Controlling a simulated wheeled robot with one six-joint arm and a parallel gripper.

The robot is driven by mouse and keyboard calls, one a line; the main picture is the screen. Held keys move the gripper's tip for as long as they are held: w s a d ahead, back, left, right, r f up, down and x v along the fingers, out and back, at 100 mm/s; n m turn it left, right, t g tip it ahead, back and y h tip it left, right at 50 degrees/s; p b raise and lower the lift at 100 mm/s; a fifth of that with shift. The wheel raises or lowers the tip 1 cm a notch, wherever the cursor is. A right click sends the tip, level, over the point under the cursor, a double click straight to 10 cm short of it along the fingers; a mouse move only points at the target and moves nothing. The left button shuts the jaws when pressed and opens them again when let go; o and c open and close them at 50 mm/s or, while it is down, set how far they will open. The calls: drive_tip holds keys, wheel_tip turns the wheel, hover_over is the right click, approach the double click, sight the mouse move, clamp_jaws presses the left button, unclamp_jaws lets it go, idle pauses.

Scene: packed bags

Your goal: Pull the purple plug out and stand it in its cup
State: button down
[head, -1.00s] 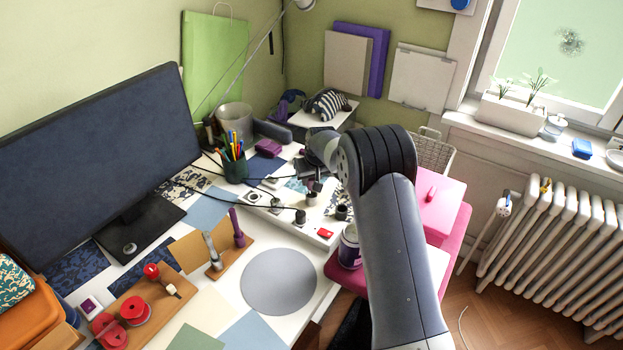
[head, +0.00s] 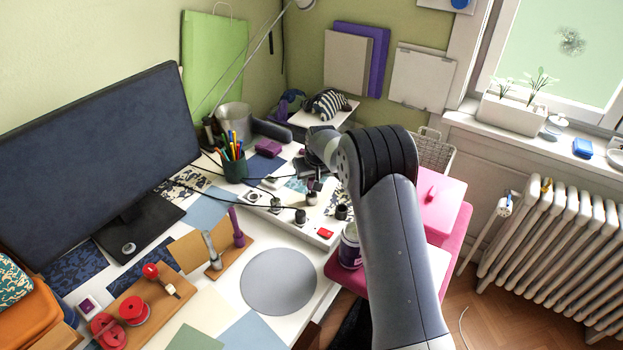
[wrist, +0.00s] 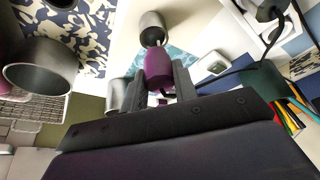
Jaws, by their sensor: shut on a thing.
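My gripper (wrist: 158,82) is shut on the purple plug (wrist: 159,65), with one dark finger on each side of it in the wrist view. A short grey cylinder (wrist: 152,24) with a light end shows just beyond the plug; I cannot tell whether they touch or whether the plug is still seated. A dark grey open cup (wrist: 42,68) lies to the left in the wrist view. In the head view my gripper (head: 314,183) is over the white power strip (head: 290,226), and the plug is too small or hidden to make out.
A dark cup (head: 342,212) and a pale cup (head: 311,198) stand near the gripper. A black plug (head: 300,216) and a red switch (head: 325,233) sit on the strip. Black cables cross the desk. A pen holder (head: 234,168) stands to the left.

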drive_tip(key=shift+f, duration=0.15)
drive_tip(key=shift+f+b, duration=0.35)
drive_tip(key=shift+f+b, duration=1.15)
drive_tip(key=shift+f, duration=0.4)
drive_tip(key=c, duration=1)
unclamp_jaws()
drive_tip(key=shift+c, duration=0.2)
drive_tip(key=shift+r, duration=0.1)
drive_tip(key=v, duration=1)
drive_tip(key=shift+s+r+b, duration=0.15)
drive_tip(key=shift+r+b, duration=0.15)
drive_tip(key=shift+d, duration=0.1)
